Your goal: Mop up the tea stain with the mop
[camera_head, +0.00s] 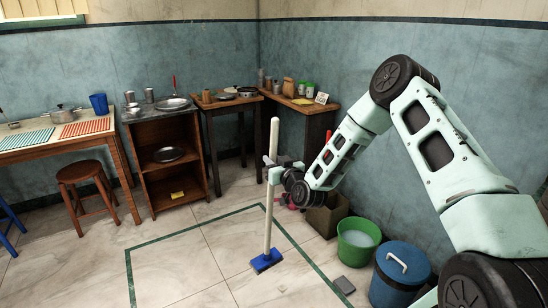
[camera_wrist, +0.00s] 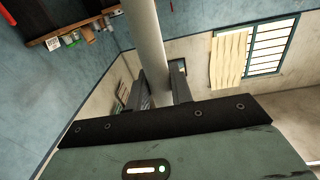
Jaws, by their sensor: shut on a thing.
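The mop has a long pale handle (camera_head: 269,190) and a flat blue head (camera_head: 265,261). My gripper (camera_head: 273,173) is shut around the upper part of the handle. The mop stands nearly upright with its head low at the floor, inside the green-bordered floor area; I cannot tell whether it presses on the tiles. In the wrist view the pale handle (camera_wrist: 148,40) passes between the two dark fingers of my gripper (camera_wrist: 160,92). I cannot make out a tea stain on the floor; only faint tile markings show.
Right of the mop stand a green bucket (camera_head: 357,241) with pale contents, a blue lidded bin (camera_head: 401,272) and a brown box (camera_head: 326,213). A small grey block (camera_head: 344,286) lies on the floor. A stool (camera_head: 86,190) and open cabinet (camera_head: 171,160) stand left. The tiled floor (camera_head: 170,262) is clear.

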